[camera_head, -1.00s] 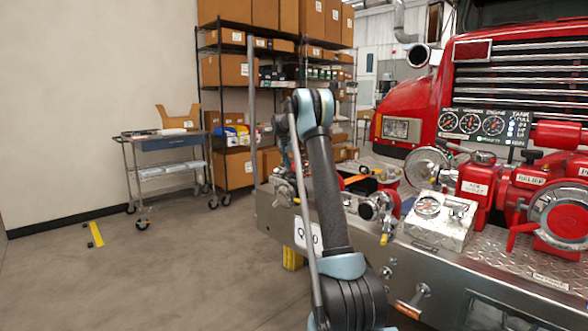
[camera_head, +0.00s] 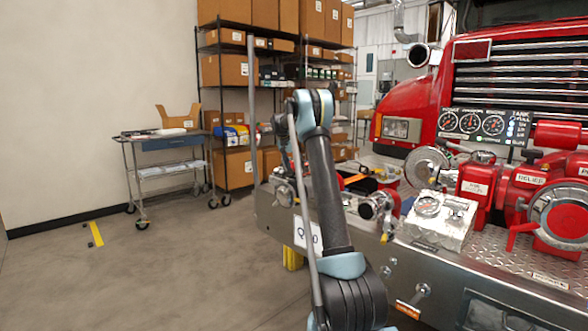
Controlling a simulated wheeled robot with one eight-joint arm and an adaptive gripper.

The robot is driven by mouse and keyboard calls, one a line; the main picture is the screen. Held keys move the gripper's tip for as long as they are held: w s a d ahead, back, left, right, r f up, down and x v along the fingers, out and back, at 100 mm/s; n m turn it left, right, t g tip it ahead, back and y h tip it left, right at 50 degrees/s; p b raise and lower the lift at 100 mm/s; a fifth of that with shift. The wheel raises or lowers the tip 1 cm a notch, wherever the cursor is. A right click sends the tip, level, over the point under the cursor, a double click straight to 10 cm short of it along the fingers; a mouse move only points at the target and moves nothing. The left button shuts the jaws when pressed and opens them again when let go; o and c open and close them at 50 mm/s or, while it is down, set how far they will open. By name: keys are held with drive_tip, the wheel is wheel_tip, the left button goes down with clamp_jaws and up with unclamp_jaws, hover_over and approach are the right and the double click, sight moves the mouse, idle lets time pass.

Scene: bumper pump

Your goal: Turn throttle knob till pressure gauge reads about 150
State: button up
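A small round gauge (camera_head: 427,206) is set in the sloped top of a silver control box (camera_head: 424,228) on the bumper deck. Its reading is too small to tell. A small dark control (camera_head: 457,211) sits to its right on the same box; I cannot tell whether it is the throttle knob. A dark panel behind holds several round gauges (camera_head: 470,122), with needles too small to read. My arm rises in front of the bumper and bends at the elbow. Its forearm runs away behind the upper arm, and my gripper is hidden there.
A red fire truck (camera_head: 409,105) stands behind the wide metal bumper (camera_head: 390,250). Red pump parts (camera_head: 482,185) and a large round cap (camera_head: 566,222) crowd the deck right of the box. A cart (camera_head: 165,150) and shelves stand at left.

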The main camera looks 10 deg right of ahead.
drive_tip(key=v, duration=1.1)
drive_tip(key=shift+r, duration=0.4)
drive_tip(key=shift+a, duration=0.15)
drive_tip(key=s+d+n+y, duration=0.1)
drive_tip(key=s+d+n, duration=0.1)
drive_tip(key=s, duration=1.6)
drive_tip(key=s+d+n+y, duration=0.1)
drive_tip(key=s+d+n, duration=0.1)
drive_tip(key=s, duration=1.7)
drive_tip(key=s+f+n+y, duration=0.1)
drive_tip(key=s+f, duration=1.1)
drive_tip(key=s, duration=0.4)
drive_tip(key=s+f+n, duration=0.2)
drive_tip(key=s+f, duration=1)
drive_tip(key=s, duration=0.4)
drive_tip(key=shift+s+a+f+g+y, duration=0.2)
drive_tip(key=shift+s+f+g+y, duration=0.1)
drive_tip(key=shift+y, duration=0.1)
